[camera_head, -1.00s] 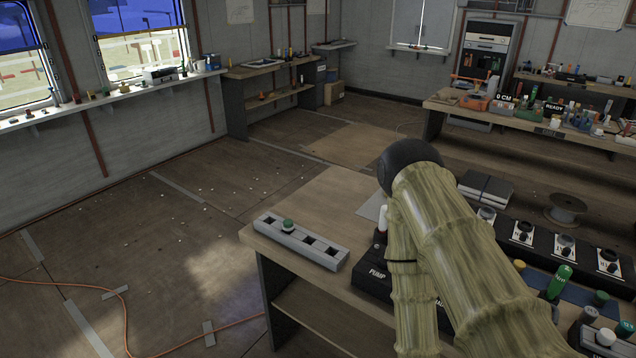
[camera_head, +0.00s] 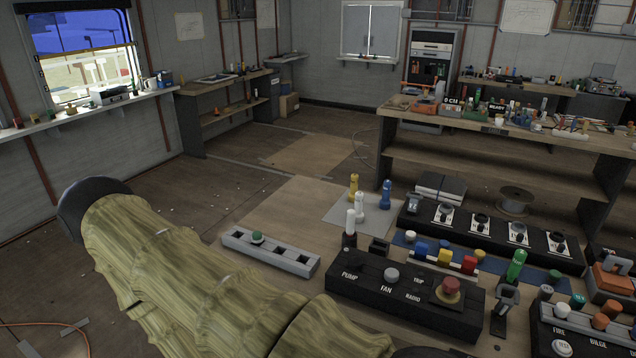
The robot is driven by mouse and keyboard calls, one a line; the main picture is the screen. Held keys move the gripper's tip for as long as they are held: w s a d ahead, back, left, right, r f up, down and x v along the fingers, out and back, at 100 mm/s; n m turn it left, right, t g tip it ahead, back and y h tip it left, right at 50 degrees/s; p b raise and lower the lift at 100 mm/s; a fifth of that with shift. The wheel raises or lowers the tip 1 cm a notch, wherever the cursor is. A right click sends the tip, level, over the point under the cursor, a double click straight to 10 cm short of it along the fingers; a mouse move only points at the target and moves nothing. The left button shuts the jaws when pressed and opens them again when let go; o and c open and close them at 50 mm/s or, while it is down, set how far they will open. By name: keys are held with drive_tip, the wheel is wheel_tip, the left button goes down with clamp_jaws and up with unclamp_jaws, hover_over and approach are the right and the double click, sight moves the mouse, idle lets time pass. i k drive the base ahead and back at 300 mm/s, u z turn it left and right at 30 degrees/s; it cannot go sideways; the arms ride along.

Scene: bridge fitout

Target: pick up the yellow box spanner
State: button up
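A yellow upright piece (camera_head: 354,187), which looks like the yellow box spanner, stands on a pale grey mat (camera_head: 340,214) on the near workbench. A white upright piece (camera_head: 359,207) and a blue one (camera_head: 386,195) of similar shape stand beside it on the mat. My arm, in an olive sleeve, crosses the lower left of the view, apart from the mat. My gripper is not in view.
A grey strip with square sockets (camera_head: 270,252) lies left of the mat, with a green-topped piece in one socket. A black PUMP/FAN panel (camera_head: 405,293) is in front. A second white-topped post (camera_head: 350,228) stands near the mat. Bare wood (camera_head: 290,205) lies left of the mat.

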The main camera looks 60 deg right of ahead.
sight(355, 177)
drive_tip(key=u, duration=0.05)
drive_tip(key=i, duration=3.85)
drive_tip(key=z, duration=3.7)
